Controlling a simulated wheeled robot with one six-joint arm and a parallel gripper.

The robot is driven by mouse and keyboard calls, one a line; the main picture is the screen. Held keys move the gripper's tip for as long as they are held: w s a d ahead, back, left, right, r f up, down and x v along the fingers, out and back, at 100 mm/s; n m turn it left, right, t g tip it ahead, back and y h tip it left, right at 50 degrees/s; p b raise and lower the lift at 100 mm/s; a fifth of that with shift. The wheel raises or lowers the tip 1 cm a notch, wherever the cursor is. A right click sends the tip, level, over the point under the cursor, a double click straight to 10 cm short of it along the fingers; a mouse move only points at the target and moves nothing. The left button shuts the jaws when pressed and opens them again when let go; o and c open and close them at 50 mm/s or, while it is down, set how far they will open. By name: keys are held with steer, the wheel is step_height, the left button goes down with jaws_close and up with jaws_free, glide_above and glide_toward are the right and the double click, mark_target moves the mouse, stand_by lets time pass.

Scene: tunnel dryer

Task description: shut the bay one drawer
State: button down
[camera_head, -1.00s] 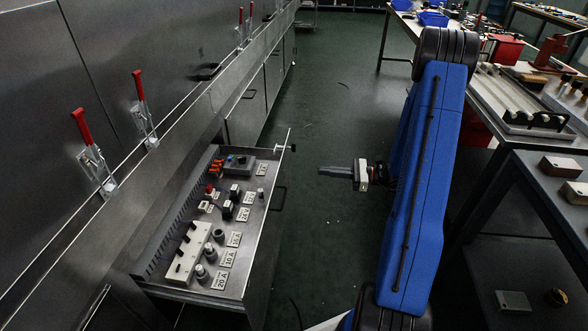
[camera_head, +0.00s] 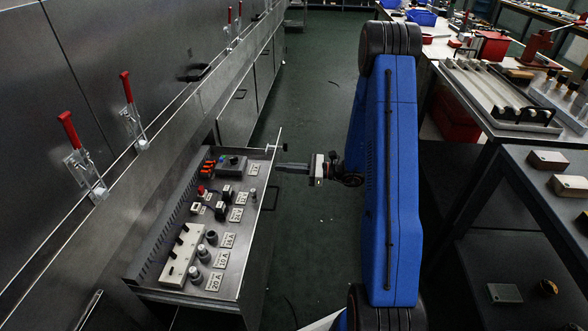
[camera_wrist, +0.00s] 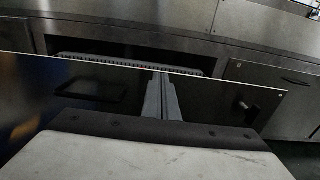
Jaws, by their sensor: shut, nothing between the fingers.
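The bay one drawer (camera_head: 258,230) stands pulled out from the steel cabinet on the left, with fuses, switches and amp labels inside.
Red-handled toggle clamps (camera_head: 82,157) line the cabinet ledge above the drawer. A workbench (camera_head: 480,155) with trays and a lower dark table (camera_head: 530,210) stand on the right. The green floor (camera_head: 315,95) between is clear apart from small scraps.

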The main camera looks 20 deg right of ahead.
steer(key=shift+w+a, duration=0.25)
steer(key=shift+a, duration=0.2)
steer(key=x, duration=2.7)
steer(key=shift+w+a, duration=0.15)
steer(key=shift+a, duration=0.1)
